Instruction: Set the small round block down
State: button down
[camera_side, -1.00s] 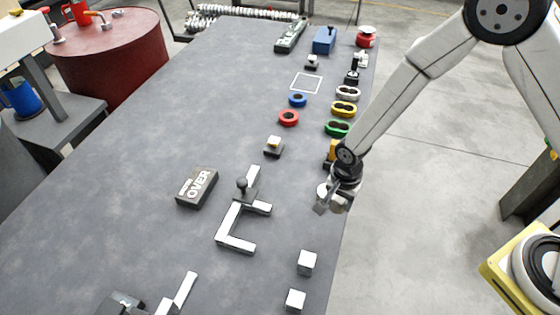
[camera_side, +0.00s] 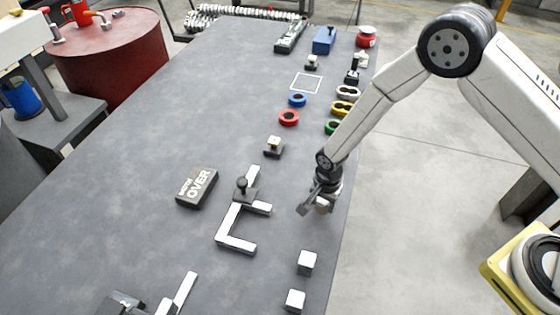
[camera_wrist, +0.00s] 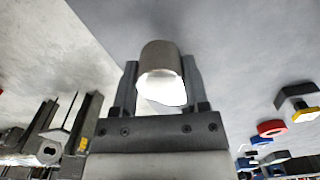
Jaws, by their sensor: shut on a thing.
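My gripper (camera_side: 312,208) is above the grey table near its right edge, to the right of the white L-shaped bars. In the wrist view my gripper (camera_wrist: 160,85) is shut on the small round block (camera_wrist: 160,58), a short grey cylinder with a bright white end face, held between the two fingers. In the side view the small round block (camera_side: 323,206) shows as a pale spot at the fingers, partly hidden by them. It appears to be held clear of the table.
White bars (camera_side: 237,243) with a dark knobbed piece (camera_side: 243,188) lie left of my gripper. Two white cubes (camera_side: 307,262) stand nearer the front. A dark box marked OVER (camera_side: 197,187) lies further left. Coloured rings (camera_side: 289,118) are further back.

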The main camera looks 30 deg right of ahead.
aim_at(322, 209)
jog(key=shift+f, duration=1.35)
jog(key=shift+f, duration=0.1)
jog(key=shift+c, duration=0.5)
grip_release()
jog(key=shift+r, duration=6.1)
